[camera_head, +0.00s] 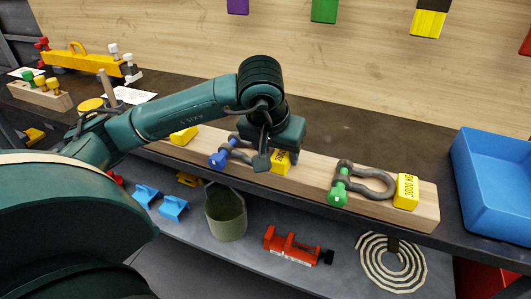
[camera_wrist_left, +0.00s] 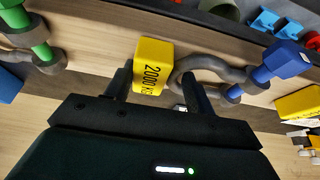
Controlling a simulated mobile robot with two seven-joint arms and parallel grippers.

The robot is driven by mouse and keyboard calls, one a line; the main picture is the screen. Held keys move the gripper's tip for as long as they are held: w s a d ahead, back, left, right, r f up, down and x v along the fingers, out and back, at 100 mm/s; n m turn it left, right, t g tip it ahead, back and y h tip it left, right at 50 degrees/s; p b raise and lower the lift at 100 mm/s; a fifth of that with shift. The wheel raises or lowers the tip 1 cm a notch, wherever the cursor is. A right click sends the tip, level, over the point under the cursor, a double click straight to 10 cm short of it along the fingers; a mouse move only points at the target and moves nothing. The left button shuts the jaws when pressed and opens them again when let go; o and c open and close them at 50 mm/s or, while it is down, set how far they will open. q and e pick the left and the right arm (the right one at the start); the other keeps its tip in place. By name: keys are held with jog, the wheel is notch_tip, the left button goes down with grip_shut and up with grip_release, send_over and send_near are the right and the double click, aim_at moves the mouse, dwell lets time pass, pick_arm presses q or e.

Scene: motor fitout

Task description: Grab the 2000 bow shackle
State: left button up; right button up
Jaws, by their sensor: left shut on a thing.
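The 2000 bow shackle (camera_head: 236,143) is grey with a blue pin and lies on a wooden board. It also shows in the left wrist view (camera_wrist_left: 222,68). A yellow block marked 2000 KG (camera_wrist_left: 153,68) sits at its bow end, and part of the block shows in the head view (camera_head: 281,167). My left gripper (camera_head: 264,158) is down over the block and bow end. In the wrist view its fingers (camera_wrist_left: 152,88) stand on either side of the block, the right one by the bow. The gripper is shut on them; the exact contact is partly hidden. My right gripper is out of view.
A second shackle with a green pin (camera_head: 338,190) and a yellow 3000 KG block (camera_head: 406,192) sit right on the board (camera_head: 430,208). A blue bin (camera_head: 490,180) stands far right. A lower shelf holds a bucket (camera_head: 227,215), a red vise (camera_head: 290,246) and a coiled rope (camera_head: 390,264).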

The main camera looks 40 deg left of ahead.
pick_arm(q)
jog(key=c, duration=0.7)
jog(key=shift+w+r, duration=0.1)
